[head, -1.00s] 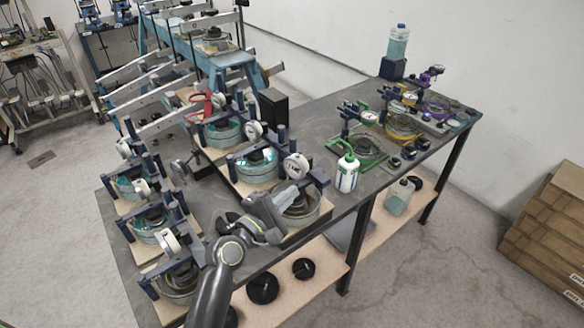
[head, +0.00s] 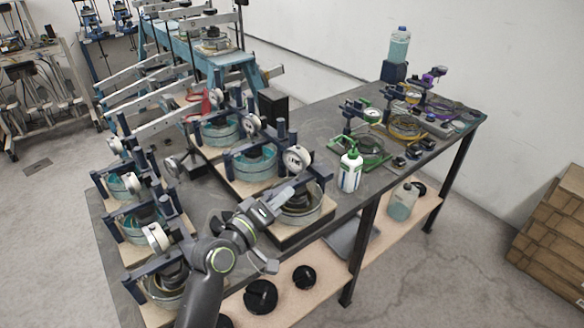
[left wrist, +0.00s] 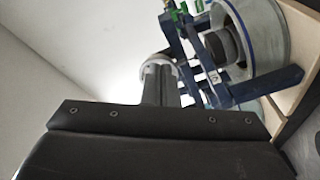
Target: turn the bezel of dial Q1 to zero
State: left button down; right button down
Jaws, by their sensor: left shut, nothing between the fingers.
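A round white-faced dial (head: 297,158) sits on the blue frame above the nearest right-hand glass bowl (head: 302,205) in the head view. I take it for Q1, but its scale and zero mark are too small to read. In the left wrist view the dial's pale rim (left wrist: 160,63) shows behind my fingers, with its face hidden. A small white tag (left wrist: 213,76) is on the frame there. My left gripper (head: 301,180) is shut and empty, its tips just below the dial; I cannot tell whether they touch it. My right gripper is not in view.
Similar dial frames stand to the left (head: 156,237) and behind (head: 255,163) on the dark table. A white bottle with a green cap (head: 350,172) stands right of the dial. Green, yellow and purple rigs stand farther right. Black round weights (head: 261,295) lie on the lower shelf.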

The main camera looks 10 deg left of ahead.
pick_arm(q)
jog(key=shift+x, duration=3.45)
jog(key=shift+w+a+r, duration=0.1)
jog(key=shift+a+r, duration=0.1)
jog(key=shift+a+f+p, duration=0.1)
jog(key=shift+f+p, duration=0.05)
jog(key=shift+p, duration=0.15)
jog(key=shift+f, duration=0.25)
jog(key=v, duration=0.6)
jog(key=shift+d, duration=0.25)
